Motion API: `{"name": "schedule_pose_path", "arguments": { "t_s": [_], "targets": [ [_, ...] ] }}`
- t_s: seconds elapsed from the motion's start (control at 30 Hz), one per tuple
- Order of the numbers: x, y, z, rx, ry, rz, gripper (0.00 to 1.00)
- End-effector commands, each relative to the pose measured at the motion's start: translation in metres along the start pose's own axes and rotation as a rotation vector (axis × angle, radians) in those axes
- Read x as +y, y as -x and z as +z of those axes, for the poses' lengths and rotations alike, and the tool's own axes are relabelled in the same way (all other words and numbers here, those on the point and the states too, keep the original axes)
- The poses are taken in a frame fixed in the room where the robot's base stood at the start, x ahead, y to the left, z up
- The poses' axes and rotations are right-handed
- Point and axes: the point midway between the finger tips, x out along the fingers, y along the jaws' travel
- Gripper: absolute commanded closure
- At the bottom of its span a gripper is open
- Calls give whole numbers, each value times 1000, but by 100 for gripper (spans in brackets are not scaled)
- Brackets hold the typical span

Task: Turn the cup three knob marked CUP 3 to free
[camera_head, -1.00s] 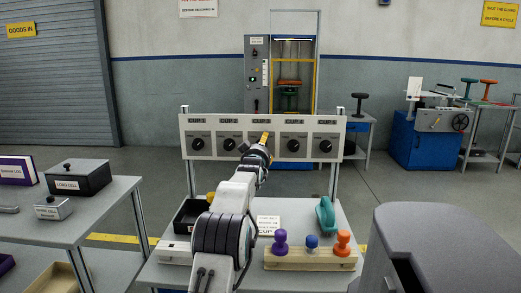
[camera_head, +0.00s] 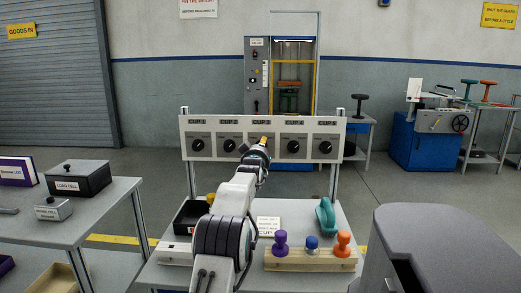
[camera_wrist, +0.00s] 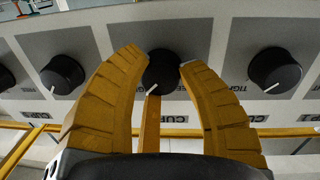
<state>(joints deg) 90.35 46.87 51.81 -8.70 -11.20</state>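In the wrist view the middle knob (camera_wrist: 163,70) has a white pointer line aimed down and slightly left. Its label begins CUP and the rest is covered by my right finger. My gripper (camera_wrist: 163,62) has its yellow fingers spread, one tip on each side of this knob; I cannot tell whether they touch it. In the head view my gripper (camera_head: 264,140) is in front of the panel's middle and hides that knob.
Neighbouring knobs stand to the left (camera_wrist: 62,75) and right (camera_wrist: 275,70), clear of my fingers. Below the panel a table (camera_head: 205,270) holds a wooden rack (camera_head: 300,262) with coloured knobs, a black tray (camera_head: 187,217) and a teal object (camera_head: 325,215). A side table (camera_head: 95,213) is at left.

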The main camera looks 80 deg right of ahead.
Motion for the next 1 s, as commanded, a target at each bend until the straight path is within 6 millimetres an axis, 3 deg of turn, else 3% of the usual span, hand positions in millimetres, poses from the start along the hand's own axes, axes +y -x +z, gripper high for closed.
{"name": "schedule_pose_path", "arguments": {
  "t_s": [0.23,0.57,1.0],
  "targets": [
    [0,0,0,0,0,1,97],
    [1,0,0,6,68,2,98],
    [0,0,1,33,392,14,98]
  ]
}}
